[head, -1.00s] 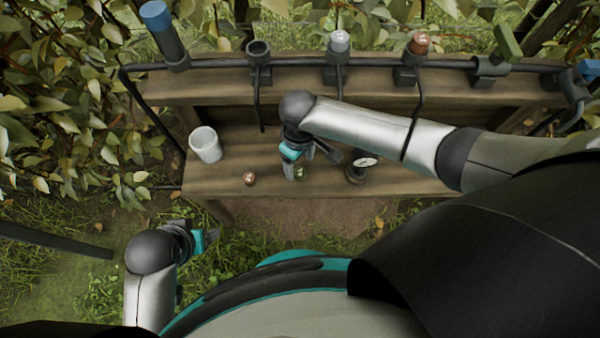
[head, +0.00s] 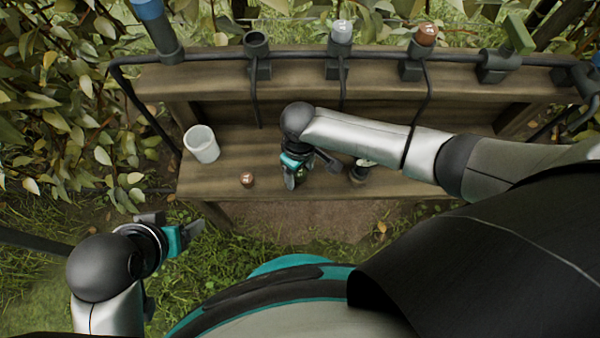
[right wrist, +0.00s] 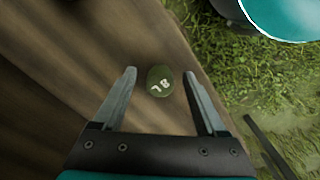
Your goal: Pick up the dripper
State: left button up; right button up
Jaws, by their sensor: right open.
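A small dark green round piece marked "8 L" (right wrist: 160,82), which looks like a dripper, lies on the wooden bench near its front edge. In the right wrist view it sits between my right gripper's two spread fingers (right wrist: 160,74), with gaps on both sides. In the head view my right gripper (head: 303,172) is low over the bench and largely hides that piece. A brown round piece (head: 247,180) lies on the bench to its left. My left gripper (head: 184,236) is off the bench at lower left; its finger opening is unclear.
A white cup (head: 201,144) stands at the bench's left end. A dark round stand (head: 360,171) is right of my right gripper, partly hidden. A black pipe (head: 300,54) with several fittings runs along the back. The bench (head: 225,186) is bare between these.

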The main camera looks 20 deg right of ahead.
grip_shut()
dwell(0.4)
jog(key=shift+r, duration=0.1)
